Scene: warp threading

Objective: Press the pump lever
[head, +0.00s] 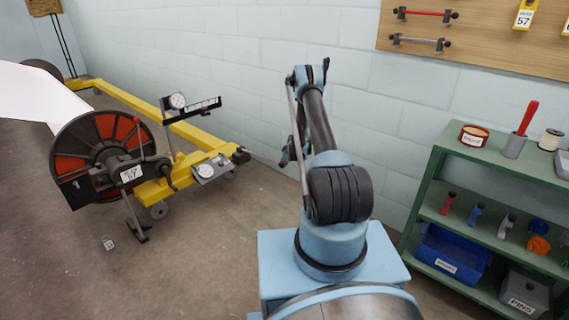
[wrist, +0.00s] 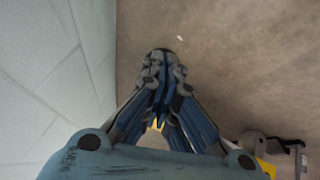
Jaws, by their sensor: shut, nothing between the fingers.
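The yellow wheeled beam trolley (head: 190,128) stands at the left in the head view, carrying a large dark reel with red-orange segments (head: 104,146). A thin dark lever with a foot-like end (head: 137,230) sticks down to the floor at its near side; I cannot tell for sure that this is the pump lever. My gripper (wrist: 162,58) is shut and empty in the wrist view, above bare floor near the wall and apart from the trolley.
A pale block wall (head: 250,60) runs behind my arm. A green shelf (head: 425,205) with bins and tools stands at the right, below a wooden tool board (head: 480,30). A small marked cube (head: 109,244) lies on the floor. Floor between trolley and arm is clear.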

